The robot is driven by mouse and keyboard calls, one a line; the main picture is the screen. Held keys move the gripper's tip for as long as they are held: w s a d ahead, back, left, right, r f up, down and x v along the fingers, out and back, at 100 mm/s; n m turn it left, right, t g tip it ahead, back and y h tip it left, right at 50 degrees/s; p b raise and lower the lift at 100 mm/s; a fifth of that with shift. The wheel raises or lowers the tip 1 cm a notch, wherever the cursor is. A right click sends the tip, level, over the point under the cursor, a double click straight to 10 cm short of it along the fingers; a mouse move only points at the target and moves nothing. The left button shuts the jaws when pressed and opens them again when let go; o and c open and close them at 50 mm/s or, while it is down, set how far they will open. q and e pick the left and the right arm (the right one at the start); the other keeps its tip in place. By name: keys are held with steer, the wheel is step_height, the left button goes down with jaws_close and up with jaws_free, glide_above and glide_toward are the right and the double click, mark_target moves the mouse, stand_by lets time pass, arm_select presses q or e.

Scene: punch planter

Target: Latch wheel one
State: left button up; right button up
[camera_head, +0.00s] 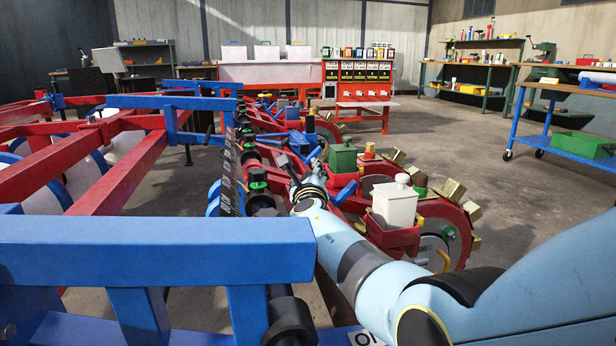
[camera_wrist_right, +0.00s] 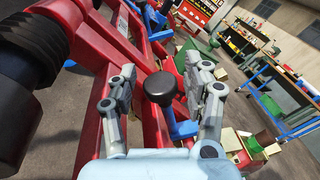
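The nearest red planter wheel (camera_head: 462,226) has brass-coloured blocks around its rim and stands at the right of the planter frame. My right gripper (camera_head: 303,170) reaches in among the red and blue parts to the left of this wheel. In the right wrist view my right gripper (camera_wrist_right: 160,66) is open, its two grey fingers wide apart. A black round knob (camera_wrist_right: 160,87) shows between the fingers, with a visible gap on each side. Whether this knob belongs to the wheel's latch is not clear. My left gripper is not in view.
A blue beam (camera_head: 150,248) crosses the near left. A white canister (camera_head: 394,205) and a green box (camera_head: 342,158) stand above the wheels. A black ribbed part (camera_wrist_right: 35,50) fills the wrist view's left. A blue cart (camera_head: 565,150) stands far right; the floor before it is clear.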

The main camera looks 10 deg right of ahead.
jaws_close()
steer(key=shift+f, duration=0.1)
